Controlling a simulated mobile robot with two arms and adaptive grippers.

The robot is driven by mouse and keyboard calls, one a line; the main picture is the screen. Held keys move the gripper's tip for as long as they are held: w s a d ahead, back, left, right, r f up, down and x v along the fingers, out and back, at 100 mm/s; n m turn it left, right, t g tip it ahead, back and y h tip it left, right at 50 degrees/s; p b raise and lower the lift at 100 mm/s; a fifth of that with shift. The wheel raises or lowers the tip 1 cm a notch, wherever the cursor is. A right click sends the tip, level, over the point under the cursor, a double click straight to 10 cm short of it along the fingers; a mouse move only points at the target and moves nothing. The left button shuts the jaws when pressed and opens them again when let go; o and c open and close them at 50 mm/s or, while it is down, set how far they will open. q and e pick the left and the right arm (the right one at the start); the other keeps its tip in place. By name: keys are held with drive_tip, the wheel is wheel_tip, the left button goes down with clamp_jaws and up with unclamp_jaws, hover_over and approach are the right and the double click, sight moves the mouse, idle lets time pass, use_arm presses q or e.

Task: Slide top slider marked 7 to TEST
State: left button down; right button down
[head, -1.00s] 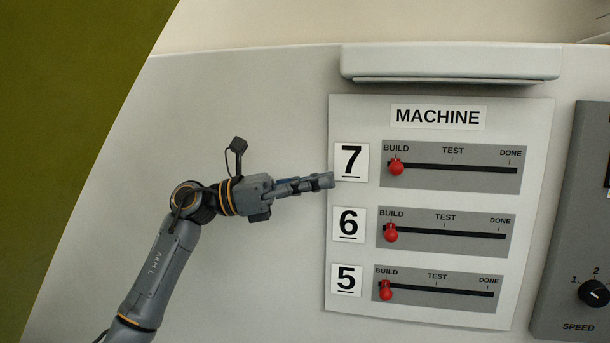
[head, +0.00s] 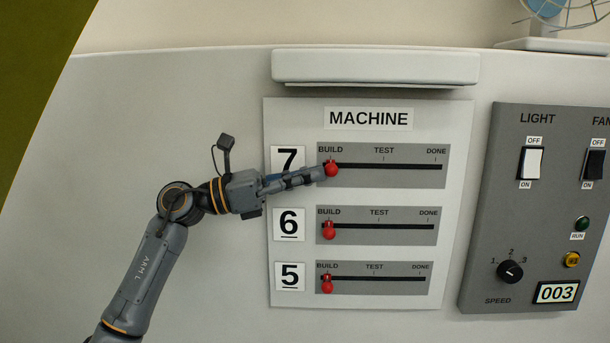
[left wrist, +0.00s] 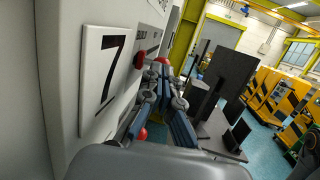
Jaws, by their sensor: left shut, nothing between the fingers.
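The top slider's red knob (head: 331,169) sits at BUILD, the left end of its dark slot (head: 390,166), beside the label 7 (head: 287,158). TEST is marked near the slot's middle. My left gripper (head: 318,174) is shut and empty, with its fingertips at the left side of that knob. I cannot tell whether they touch it. In the left wrist view the label 7 (left wrist: 107,72) is at the left, and the red knob (left wrist: 139,61) shows close beside the fingers (left wrist: 160,76). My right gripper is not in view.
Sliders 6 and 5, with red knobs (head: 328,230) and (head: 327,286) at BUILD, lie below. A white ledge (head: 375,68) juts out above the machine panel. A grey switch panel (head: 485,200) stands to the right.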

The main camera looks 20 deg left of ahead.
use_arm(q)
drive_tip(key=d, duration=0.2)
drive_tip(key=w+d, duration=0.1)
drive_tip(key=d, duration=0.2)
drive_tip(key=w+d+p, duration=0.1)
drive_tip(key=d, duration=0.2)
drive_tip(key=shift+w+d, duration=0.2)
drive_tip(key=shift+d, duration=0.05)
drive_tip(key=shift+w+d, duration=0.1)
drive_tip(key=shift+d, duration=0.2)
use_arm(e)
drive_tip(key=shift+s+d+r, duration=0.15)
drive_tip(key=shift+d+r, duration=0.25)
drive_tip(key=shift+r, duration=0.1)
use_arm(q)
drive_tip(key=shift+a, duration=0.1)
drive_tip(key=shift+f, duration=0.1)
